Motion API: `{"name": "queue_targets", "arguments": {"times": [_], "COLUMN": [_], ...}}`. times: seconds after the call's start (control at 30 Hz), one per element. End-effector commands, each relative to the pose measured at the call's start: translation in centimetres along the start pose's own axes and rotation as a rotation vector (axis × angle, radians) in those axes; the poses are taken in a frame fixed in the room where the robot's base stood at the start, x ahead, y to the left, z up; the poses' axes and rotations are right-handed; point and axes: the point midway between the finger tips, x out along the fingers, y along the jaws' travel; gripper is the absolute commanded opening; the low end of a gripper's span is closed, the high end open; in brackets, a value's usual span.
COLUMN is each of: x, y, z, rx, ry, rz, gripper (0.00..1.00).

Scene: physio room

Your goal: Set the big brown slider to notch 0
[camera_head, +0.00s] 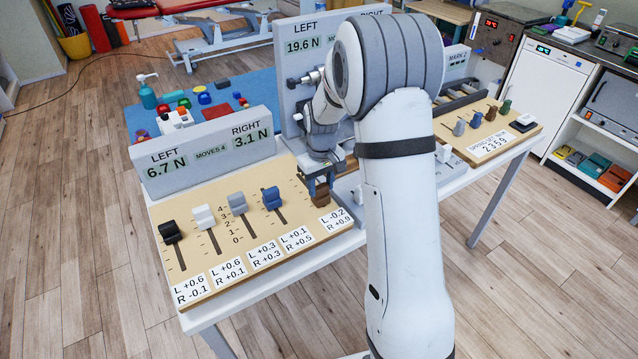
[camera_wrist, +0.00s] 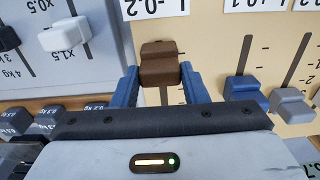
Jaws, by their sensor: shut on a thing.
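The big brown slider (camera_head: 320,194) is the rightmost slider on the tan board (camera_head: 200,285), above a card reading L -0.2, R +0.9. My gripper (camera_head: 319,180) reaches down onto it from the display side. In the wrist view the brown knob (camera_wrist: 160,64) sits between the two blue fingers of my gripper (camera_wrist: 160,85), which are shut on it. Its slot shows only in part, and the fingers and my gripper body hide much of its scale, so I cannot read its notch.
Black (camera_head: 170,231), white (camera_head: 203,216), grey (camera_head: 237,203) and blue (camera_head: 272,198) sliders stand to the left on the same board. A display (camera_head: 205,150) behind them reads LEFT 6.7 N, RIGHT 3.1 N. Another board with smaller sliders (camera_head: 475,119) lies to the right.

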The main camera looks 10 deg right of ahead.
Motion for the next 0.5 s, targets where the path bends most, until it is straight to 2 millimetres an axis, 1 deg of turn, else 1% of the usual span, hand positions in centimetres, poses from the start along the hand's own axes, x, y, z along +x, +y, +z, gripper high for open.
{"name": "queue_targets", "arguments": {"times": [0.03,0.17,0.2,0.43,0.5], "x": [0.1,0.14,0.15,0.1,0.09], "y": [0.05,0.02,0.02,0.01,0.02], "z": [0.38,0.42,0.44,0.33,0.31], "rx": [-0.001,-0.002,-0.002,-0.001,-0.001], "ry": [-0.012,-0.014,-0.014,-0.011,-0.01], "rz": [-0.001,-0.002,-0.002,-0.002,-0.001], "gripper": [0.0,0.0,0.41,0.6,0.62]}}
